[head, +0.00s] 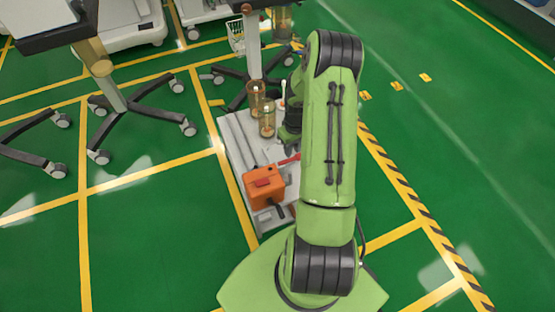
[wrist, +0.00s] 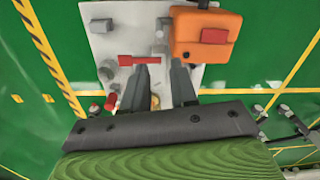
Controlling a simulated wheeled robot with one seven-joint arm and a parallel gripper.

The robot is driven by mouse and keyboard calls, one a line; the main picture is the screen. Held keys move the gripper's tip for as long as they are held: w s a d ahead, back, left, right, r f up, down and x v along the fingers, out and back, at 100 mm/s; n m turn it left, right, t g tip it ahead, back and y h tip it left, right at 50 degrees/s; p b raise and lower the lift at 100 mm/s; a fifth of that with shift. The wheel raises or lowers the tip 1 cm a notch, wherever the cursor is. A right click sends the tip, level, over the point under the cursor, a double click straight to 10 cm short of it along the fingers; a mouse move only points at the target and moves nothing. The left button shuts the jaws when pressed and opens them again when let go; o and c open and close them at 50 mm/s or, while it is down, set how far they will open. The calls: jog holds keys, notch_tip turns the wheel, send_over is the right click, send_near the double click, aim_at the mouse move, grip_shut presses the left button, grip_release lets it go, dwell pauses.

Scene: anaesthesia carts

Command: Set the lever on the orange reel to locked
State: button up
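The orange reel (head: 265,190) is a boxy orange housing with a red patch on top, standing at the near end of a grey panel. It also shows in the wrist view (wrist: 205,22), at upper right. A flat red bar (wrist: 138,59) lies beside it, left of it in the wrist view; it also shows in the head view (head: 288,159). I cannot tell which part is the reel's lever or how it is set. My gripper (wrist: 160,70) points down over the panel with its fingers apart and nothing visible between them. One fingertip is close to the red bar; contact is unclear.
The grey panel (head: 234,153) lies on the green floor and carries grey rails, small fittings and amber clear jars (head: 267,122). A wheeled stand (head: 254,60) rises behind it. Another wheeled stand (head: 112,93) is at left. Floor right of my arm is open.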

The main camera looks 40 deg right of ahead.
aim_at(290, 173)
jog(key=f+b, duration=0.1)
jog(key=f, duration=0.4)
jog(key=f+b, duration=0.2)
jog(key=f, duration=0.3)
jog(key=f+b, duration=0.2)
jog(key=f, duration=0.3)
jog(key=shift+s+a+f, duration=0.15)
jog(key=shift+a+f, duration=0.1)
jog(key=shift+f, duration=0.15)
grip_shut()
jog(key=shift+r, duration=0.1)
